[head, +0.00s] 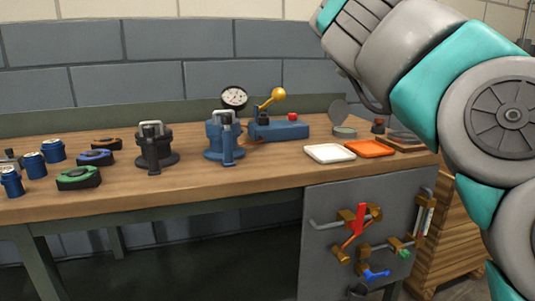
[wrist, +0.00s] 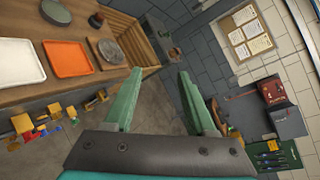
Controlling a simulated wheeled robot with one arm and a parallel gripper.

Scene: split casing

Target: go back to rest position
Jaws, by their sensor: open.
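My gripper (wrist: 166,103) shows in the wrist view with its two green fingers spread wide apart and nothing between them. It is held in the air beyond the right end of the workbench, with floor and wall behind it. In the head view my grey and teal arm is raised at the right, and the gripper itself is out of frame.
The wooden workbench (head: 260,179) holds a white tray (head: 329,153), an orange tray (head: 370,148), a blue casing (head: 223,136), a dark casing (head: 154,148) and several blue cans. A grey panel (head: 330,270) with valves hangs below. A wooden crate (head: 457,235) stands at the right.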

